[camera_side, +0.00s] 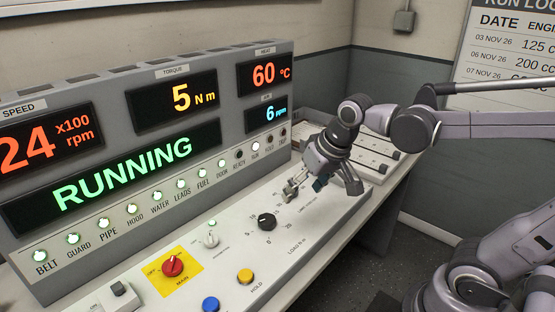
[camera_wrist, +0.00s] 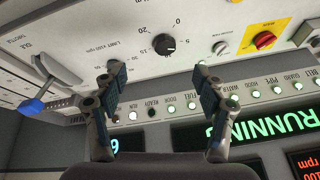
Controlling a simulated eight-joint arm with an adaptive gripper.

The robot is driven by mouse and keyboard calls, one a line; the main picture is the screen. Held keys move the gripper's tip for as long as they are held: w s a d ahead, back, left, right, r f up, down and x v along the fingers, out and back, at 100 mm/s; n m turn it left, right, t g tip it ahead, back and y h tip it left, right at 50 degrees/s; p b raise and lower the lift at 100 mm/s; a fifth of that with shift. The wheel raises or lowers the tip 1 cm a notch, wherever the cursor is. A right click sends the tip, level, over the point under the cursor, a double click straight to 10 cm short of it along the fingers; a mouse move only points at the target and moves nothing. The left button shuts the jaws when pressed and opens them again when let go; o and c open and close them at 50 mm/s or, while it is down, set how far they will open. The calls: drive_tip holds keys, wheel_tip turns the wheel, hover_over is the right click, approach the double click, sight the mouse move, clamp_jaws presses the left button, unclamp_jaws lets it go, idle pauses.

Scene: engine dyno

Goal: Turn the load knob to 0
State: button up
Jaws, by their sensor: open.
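The load knob (camera_side: 267,221) is a round black knob on the sloping white panel, with a printed scale around it. In the wrist view the load knob (camera_wrist: 164,44) shows beyond my fingertips, and a small pale mark on it faces roughly towards the 5. The torque display (camera_side: 180,99) reads 5 N m. My gripper (camera_side: 322,184) is above the panel, to the right of and behind the knob in the side view. In the wrist view my gripper (camera_wrist: 158,76) has its two fingers spread wide, with nothing between them, apart from the knob.
A red knob on a yellow plate (camera_side: 172,265), a small white knob (camera_side: 211,240), an orange button (camera_side: 245,276) and a blue button (camera_side: 210,304) are on the panel. A blue-tipped lever (camera_wrist: 32,105) is left in the wrist view. The upright display console (camera_side: 130,205) stands behind.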

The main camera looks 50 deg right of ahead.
drive_tip(key=w+m+g, duration=0.3)
drive_tip(key=w, duration=0.4)
drive_tip(key=m+g, duration=0.2)
drive_tip(key=m, duration=0.1)
approach(267, 219)
wheel_tip(267, 219, down, 8)
drive_tip(key=shift+f, duration=0.25)
drive_tip(key=c, duration=1.2)
